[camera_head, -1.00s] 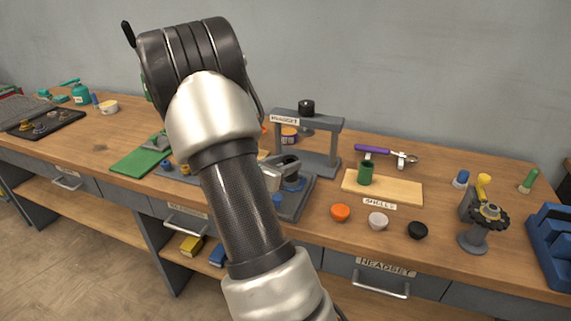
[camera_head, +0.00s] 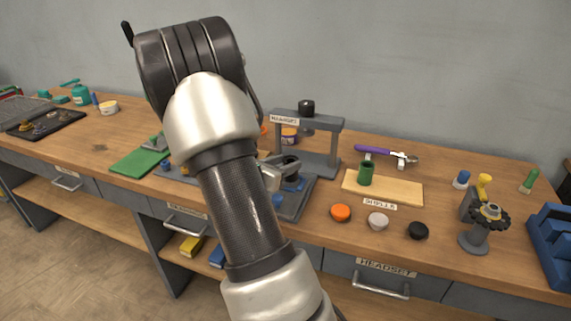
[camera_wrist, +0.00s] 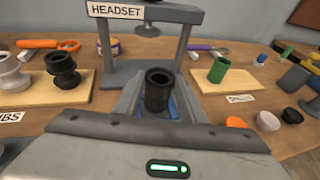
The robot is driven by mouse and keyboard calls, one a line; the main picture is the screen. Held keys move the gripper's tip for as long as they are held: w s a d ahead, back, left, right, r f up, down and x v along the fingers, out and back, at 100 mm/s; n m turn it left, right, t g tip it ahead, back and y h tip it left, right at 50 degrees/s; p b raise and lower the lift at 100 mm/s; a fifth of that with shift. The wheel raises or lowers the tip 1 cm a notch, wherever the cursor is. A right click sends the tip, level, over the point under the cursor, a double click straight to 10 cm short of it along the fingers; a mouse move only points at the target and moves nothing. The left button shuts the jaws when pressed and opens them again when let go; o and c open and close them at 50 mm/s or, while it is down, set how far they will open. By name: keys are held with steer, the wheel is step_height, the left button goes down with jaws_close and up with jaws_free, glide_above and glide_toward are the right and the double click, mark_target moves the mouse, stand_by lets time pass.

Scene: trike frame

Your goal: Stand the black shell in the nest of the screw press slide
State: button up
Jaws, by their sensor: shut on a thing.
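The black shell (camera_wrist: 158,88) stands about upright between the fingers of my gripper (camera_wrist: 156,104) in the wrist view, its open mouth up. My gripper is shut on it. In the head view my gripper (camera_head: 279,170) is in front of the screw press (camera_head: 320,163), a grey frame labelled HEADSET, and over the grey plate (camera_head: 308,198) with blue parts. My arm hides part of this plate. The nest under the shell is hidden in the wrist view, and I cannot tell whether the shell touches it.
A green cup (camera_head: 366,174) stands on a wooden board (camera_head: 400,189) right of the press. Orange (camera_head: 341,213), white (camera_head: 378,221) and black (camera_head: 418,230) small cups sit along the front. Two spool-like parts (camera_wrist: 63,72) stand on a board at left in the wrist view.

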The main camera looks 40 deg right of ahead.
steer(key=shift+f+b, duration=0.95)
steer(key=shift+b, duration=0.1)
stand_by(0.4)
steer(key=o, duration=1.4)
steer(key=p+v, duration=0.2)
steer(key=v, duration=1.5)
steer(key=shift+a, duration=0.2)
